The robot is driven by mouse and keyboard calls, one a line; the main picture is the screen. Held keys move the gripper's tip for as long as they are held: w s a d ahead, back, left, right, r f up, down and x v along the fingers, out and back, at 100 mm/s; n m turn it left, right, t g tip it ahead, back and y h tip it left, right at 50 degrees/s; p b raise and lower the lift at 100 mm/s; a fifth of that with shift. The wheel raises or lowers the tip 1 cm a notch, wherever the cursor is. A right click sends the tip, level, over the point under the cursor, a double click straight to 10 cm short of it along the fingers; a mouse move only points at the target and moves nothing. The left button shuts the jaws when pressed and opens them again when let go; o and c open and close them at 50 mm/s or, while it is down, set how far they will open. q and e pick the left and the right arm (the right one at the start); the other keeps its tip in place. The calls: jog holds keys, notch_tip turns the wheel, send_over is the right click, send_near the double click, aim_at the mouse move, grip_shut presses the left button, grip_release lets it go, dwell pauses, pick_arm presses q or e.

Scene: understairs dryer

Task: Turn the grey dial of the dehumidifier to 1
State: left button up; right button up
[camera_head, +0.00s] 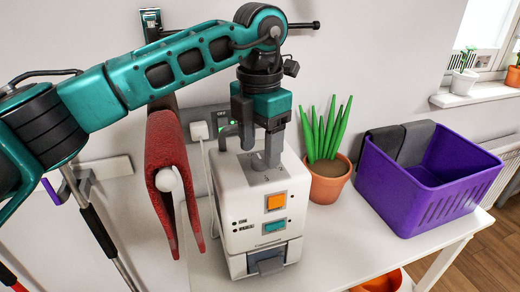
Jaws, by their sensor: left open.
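The white dehumidifier (235,205) stands on the white table, with an orange button (276,202) and a teal button (275,226) on its front. My left gripper (258,158) points down over its top face. Its two grey fingers are apart, with their tips at or just above that face. The grey dial cannot be told apart from the fingers, and its setting cannot be read. Whether the fingers touch the dial cannot be told. My right gripper is out of view.
A red cloth (170,165) hangs left of the dehumidifier. A potted plant (327,187) stands close on its right, then a purple basket (400,198) with a dark grey cloth over its rim. A wall socket with a white plug (199,131) is behind. The table front right is clear.

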pick_arm(q)
jog(key=shift+f, duration=0.8)
jog(key=shift+c, duration=0.3)
jog(key=c, duration=0.9)
jog(key=shift+o, duration=0.2)
jog(key=shift+m, duration=0.3)
jog(key=m, duration=0.5)
jog(key=shift+m, duration=0.3)
jog(key=m, duration=0.5)
jog(key=shift+f+m, duration=0.1)
jog(key=shift+m, duration=0.3)
